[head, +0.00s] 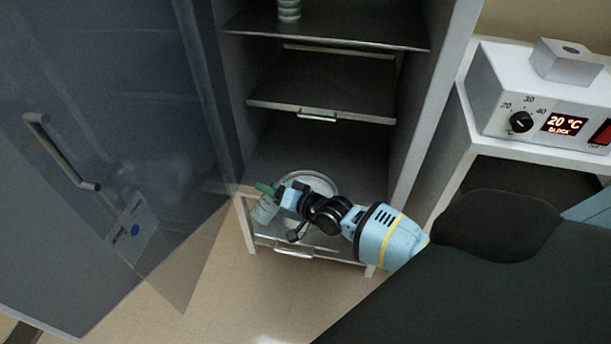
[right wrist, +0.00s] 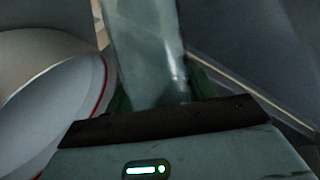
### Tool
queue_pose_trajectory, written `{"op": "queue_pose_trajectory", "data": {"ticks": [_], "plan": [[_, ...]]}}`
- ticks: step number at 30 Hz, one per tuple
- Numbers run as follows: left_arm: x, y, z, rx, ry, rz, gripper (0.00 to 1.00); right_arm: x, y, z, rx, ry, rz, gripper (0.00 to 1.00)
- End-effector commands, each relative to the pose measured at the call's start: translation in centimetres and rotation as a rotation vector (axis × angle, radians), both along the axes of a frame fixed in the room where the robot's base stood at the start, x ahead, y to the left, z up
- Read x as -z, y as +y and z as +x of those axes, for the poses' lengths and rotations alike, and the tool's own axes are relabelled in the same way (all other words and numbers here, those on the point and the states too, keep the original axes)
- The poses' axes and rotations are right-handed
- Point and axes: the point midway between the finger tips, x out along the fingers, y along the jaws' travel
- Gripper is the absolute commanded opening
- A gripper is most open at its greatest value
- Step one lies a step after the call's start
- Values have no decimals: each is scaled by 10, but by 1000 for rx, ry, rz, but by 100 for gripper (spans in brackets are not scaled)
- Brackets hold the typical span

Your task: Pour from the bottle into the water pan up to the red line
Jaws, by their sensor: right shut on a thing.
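The water pan (head: 322,181) is a pale round dish low in the open cabinet, partly hidden by my right arm. In the right wrist view the pan (right wrist: 40,118) fills the left side, with a red line running round its inside. My right gripper (head: 268,196) is shut on the bottle (head: 264,211), a pale translucent green one, beside the pan's left edge. The bottle also shows in the right wrist view (right wrist: 145,45) between the green fingers, to the right of the pan. I cannot tell the water level or whether anything flows. My left gripper is not in view.
A glass door (head: 95,130) with a handle stands open on the left. A pull-out shelf (head: 325,95) sits above the pan, with a higher shelf (head: 330,30) over it. A control box (head: 545,95) reading 20 °C stands at the right.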

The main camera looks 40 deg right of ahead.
Motion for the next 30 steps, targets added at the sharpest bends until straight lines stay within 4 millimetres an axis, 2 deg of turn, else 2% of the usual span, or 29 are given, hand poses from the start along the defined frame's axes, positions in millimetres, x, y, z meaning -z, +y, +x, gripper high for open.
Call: {"op": "queue_pose_trajectory", "data": {"ticks": [30], "plan": [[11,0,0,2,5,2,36,-4,3,1,0,-4,108,21]]}}
